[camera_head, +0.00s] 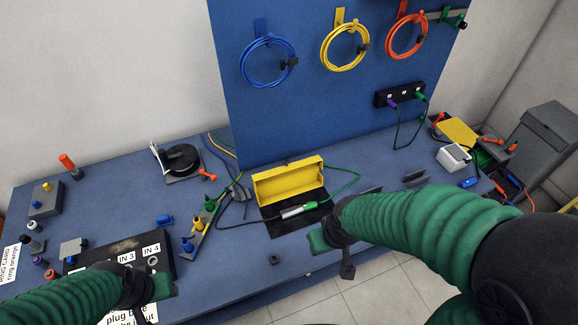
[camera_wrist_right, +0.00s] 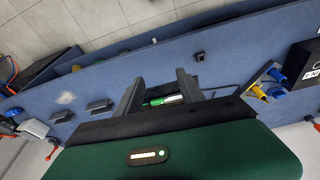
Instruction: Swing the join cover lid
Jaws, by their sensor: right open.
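The yellow join cover lid (camera_head: 288,181) stands raised at the back of a black base plate (camera_head: 275,226) in the middle of the bench. A white and green cable connector (camera_head: 297,211) lies in front of it, and it also shows between my right fingers in the wrist view (camera_wrist_right: 166,100). My right gripper (camera_head: 322,240) is in front of the plate, at its right; its fingers are open and empty in the wrist view (camera_wrist_right: 158,78). I cannot make out the lid in the wrist view. My left gripper (camera_head: 160,286) is low at the left, by the socket block; its jaws are unclear.
A black socket block (camera_head: 125,250) stands at the left, with a strip of coloured plugs (camera_head: 200,225) beside it. Green and black cables run to the connector. Grey clips (camera_head: 415,178) stand to the right. A blue panel (camera_head: 340,95) with cable coils rises behind.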

